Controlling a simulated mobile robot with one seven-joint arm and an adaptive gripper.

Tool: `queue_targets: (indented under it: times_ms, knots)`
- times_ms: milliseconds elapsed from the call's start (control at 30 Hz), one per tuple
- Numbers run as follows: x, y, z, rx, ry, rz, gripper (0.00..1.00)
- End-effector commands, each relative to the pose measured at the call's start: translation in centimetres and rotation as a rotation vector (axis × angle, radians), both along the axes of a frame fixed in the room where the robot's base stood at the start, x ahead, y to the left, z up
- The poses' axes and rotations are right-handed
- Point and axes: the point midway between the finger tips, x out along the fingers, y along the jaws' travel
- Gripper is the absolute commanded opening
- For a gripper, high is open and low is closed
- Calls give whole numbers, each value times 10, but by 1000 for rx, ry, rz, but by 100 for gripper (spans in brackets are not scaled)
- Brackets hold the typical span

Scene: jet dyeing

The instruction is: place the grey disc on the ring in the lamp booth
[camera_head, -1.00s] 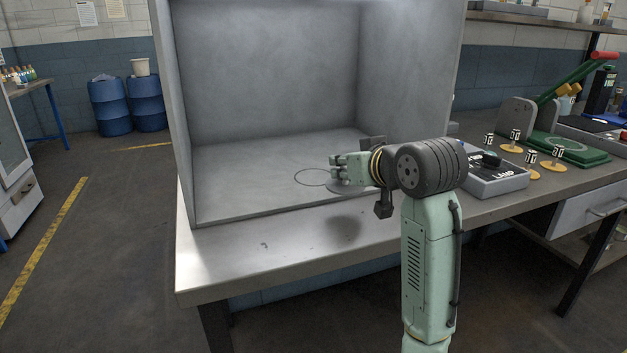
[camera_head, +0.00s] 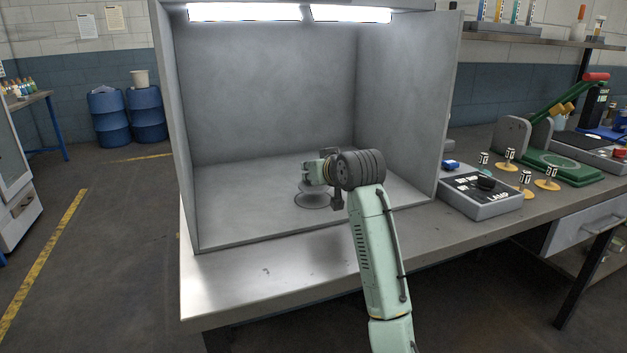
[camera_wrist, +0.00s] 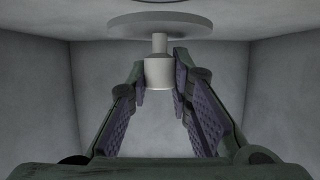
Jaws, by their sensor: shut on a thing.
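The grey disc (camera_wrist: 160,22) has a pale stem and knob (camera_wrist: 158,72), seen in the wrist view. My gripper (camera_wrist: 160,80) is shut on this knob, with a finger on each side. In the head view my gripper (camera_head: 309,170) is inside the lamp booth (camera_head: 270,95), over its floor. The disc (camera_head: 306,187) shows small beneath the fingers and appears held a little above the floor. A dark ellipse at the ring (camera_head: 312,206) lies just below it. In the wrist view a dark curved edge shows beyond the disc. Exact centring cannot be told.
The booth's side walls and back wall enclose the gripper; the front is open. Several small tagged stands and a green device (camera_head: 560,166) are further right. The booth floor to the left is clear.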

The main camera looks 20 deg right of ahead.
Motion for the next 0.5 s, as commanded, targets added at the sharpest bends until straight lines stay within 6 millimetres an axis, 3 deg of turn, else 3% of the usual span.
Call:
queue_targets:
  times_ms: [233, 500]
  knots:
    - [3, 0, -31, 1, 2, -2, 0]
    - [3, 1, -35, -1, -1, 0, 0]
